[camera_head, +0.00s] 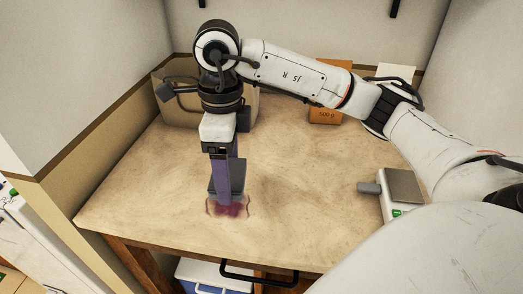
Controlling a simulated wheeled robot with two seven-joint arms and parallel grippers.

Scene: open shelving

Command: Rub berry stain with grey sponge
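My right arm comes in from the right, and its gripper (226,192) points straight down over the worktop (150,190). Its purple fingers are shut on a dark grey block, which looks like the grey sponge (238,176). The sponge stands upright and is partly hidden by the near finger. The berry stain (229,210) is a dark red-purple patch with a thin reddish outline around it, near the front of the worktop. The fingers' lower end overlaps the stain in the picture; I cannot tell whether the sponge touches it. My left gripper is not in view.
A beige box (176,107) stands at the back left, behind my gripper. An orange box (325,116) stands at the back. A scale-like device (404,186) and a small grey object (368,188) sit at the right. The worktop's left and middle-right are clear.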

